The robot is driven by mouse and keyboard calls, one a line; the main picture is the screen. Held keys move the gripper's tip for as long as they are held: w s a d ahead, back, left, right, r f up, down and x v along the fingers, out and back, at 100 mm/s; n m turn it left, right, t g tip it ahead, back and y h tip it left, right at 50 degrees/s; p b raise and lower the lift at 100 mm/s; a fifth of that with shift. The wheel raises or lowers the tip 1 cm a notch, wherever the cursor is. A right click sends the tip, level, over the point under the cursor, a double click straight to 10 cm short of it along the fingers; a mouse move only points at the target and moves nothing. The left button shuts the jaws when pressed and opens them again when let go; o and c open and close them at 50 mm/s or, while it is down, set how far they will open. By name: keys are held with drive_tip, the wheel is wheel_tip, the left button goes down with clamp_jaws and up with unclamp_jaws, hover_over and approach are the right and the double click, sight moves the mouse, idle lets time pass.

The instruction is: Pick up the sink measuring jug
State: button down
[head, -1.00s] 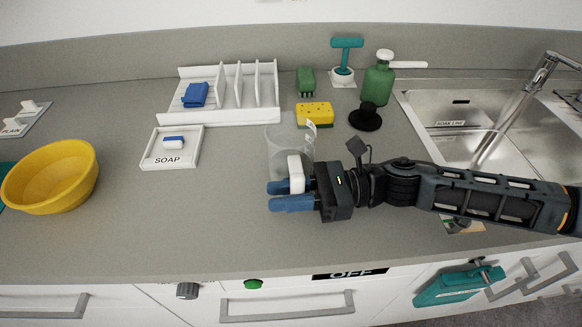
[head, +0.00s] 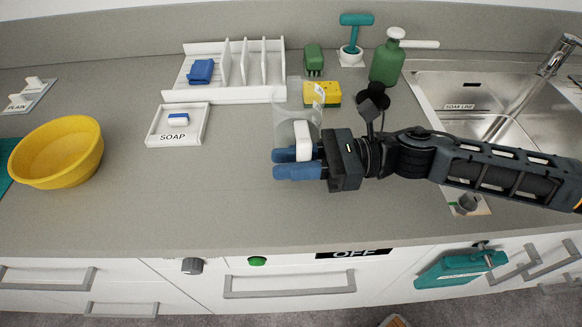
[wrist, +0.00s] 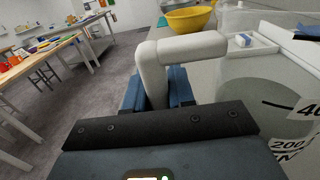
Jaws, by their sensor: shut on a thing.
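The measuring jug (head: 293,98) is clear, with a white handle (head: 302,140) and printed labels. In the head view it appears raised above the counter, in front of the yellow sponge. My gripper (head: 284,163) is shut on the handle, its blue fingers on either side of it. The wrist view shows the handle (wrist: 182,47) between the blue fingers and the jug body (wrist: 262,105) to the right, with dark number marks. The jug's base is partly hidden by my gripper.
The sponge (head: 326,94), green brush (head: 313,60) and green bottle (head: 387,63) stand behind. A rack (head: 235,95) and soap tray (head: 178,139) lie left, then a yellow bowl (head: 57,153). The sink (head: 460,92) is right. Counter left of my gripper is clear.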

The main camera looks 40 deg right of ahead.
drive_tip(key=s+d+r+b, duration=0.2)
drive_tip(key=s+d+r, duration=0.1)
drive_tip(key=d+r, duration=0.5)
drive_tip(key=d, duration=0.3)
drive_tip(key=shift+s+r, duration=0.15)
drive_tip(key=shift+r, duration=0.05)
drive_tip(key=shift+d, duration=0.1)
drive_tip(key=c, duration=1.5)
unclamp_jaws()
clamp_jaws()
